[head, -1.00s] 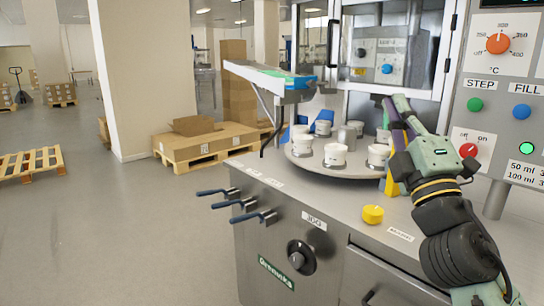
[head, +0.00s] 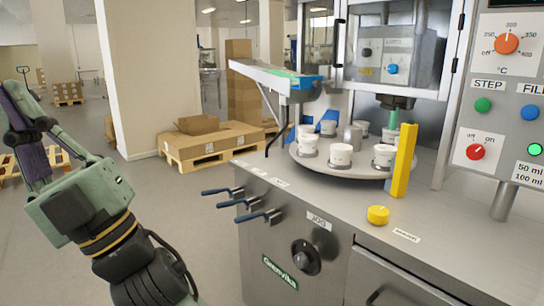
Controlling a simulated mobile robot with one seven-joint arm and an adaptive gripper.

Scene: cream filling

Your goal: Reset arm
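My arm (head: 82,208) stands at the left of the head view, folded upward over the open floor. It is well away from the filling machine and touches nothing that I can see. Its green, purple and black links show, but no gripper fingers can be made out. The machine's round table (head: 338,168) carries several white cups (head: 340,155). A yellow post (head: 402,160) stands upright at the right edge of the round table.
A yellow knob (head: 378,215) sits on the steel counter (head: 300,192). Three blue-handled levers (head: 237,203) stick out from the cabinet front. A control panel (head: 500,120) is at right. Boxes stand on a pallet (head: 212,158) behind. Floor between arm and cabinet is clear.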

